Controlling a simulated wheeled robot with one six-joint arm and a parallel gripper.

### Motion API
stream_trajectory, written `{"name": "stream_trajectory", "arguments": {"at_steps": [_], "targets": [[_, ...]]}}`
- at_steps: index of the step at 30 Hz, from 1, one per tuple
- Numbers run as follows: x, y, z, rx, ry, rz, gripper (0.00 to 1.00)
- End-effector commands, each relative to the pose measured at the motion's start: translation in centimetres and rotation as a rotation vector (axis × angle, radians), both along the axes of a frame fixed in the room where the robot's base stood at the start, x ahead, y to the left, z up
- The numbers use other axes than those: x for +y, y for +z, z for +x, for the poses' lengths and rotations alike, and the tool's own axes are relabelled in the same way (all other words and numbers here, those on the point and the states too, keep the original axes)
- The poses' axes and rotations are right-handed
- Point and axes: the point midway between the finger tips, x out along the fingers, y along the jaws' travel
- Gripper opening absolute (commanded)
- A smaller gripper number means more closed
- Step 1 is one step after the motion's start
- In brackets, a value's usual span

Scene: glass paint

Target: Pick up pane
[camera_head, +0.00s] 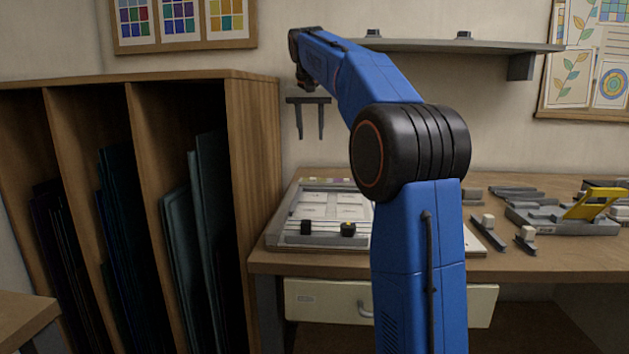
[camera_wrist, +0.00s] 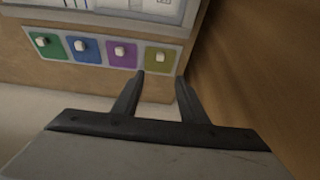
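My gripper (camera_head: 310,135) hangs fingers-down above the back left of the workbench, open and empty. In the wrist view its fingers (camera_wrist: 160,76) are apart, with nothing between them. Just beyond the fingertips lies a yellow-green square (camera_wrist: 149,65) with a pale knob. Purple (camera_wrist: 113,60), blue (camera_wrist: 75,53) and green (camera_wrist: 54,52) squares with similar knobs sit in a row to its left. I cannot tell whether these squares are panes. Tall dark glass sheets (camera_head: 178,235) stand upright in the wooden rack at the left, away from my gripper.
The wooden rack (camera_head: 254,150) rises close to the left of my gripper. A grey framed tray (camera_head: 280,237) lies on the workbench (camera_head: 300,262) below. Grey tools and a yellow-handled device (camera_head: 594,203) lie at the right. A wall shelf (camera_head: 440,46) is behind my arm.

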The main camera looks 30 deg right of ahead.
Motion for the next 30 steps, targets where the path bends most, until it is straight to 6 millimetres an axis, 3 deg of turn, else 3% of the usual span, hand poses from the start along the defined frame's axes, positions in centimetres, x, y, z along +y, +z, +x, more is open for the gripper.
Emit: {"name": "stream_trajectory", "arguments": {"at_steps": [5, 21, 30], "targets": [[-0.4, -1.7, 0.5, 0.002, 0.0, 0.0, 0.39], [-2.3, -10.0, 3.4, 0.001, -0.001, 0.0, 0.39], [-2.7, -11.6, 4.0, 0.001, 0.0, 0.001, 0.39]]}}
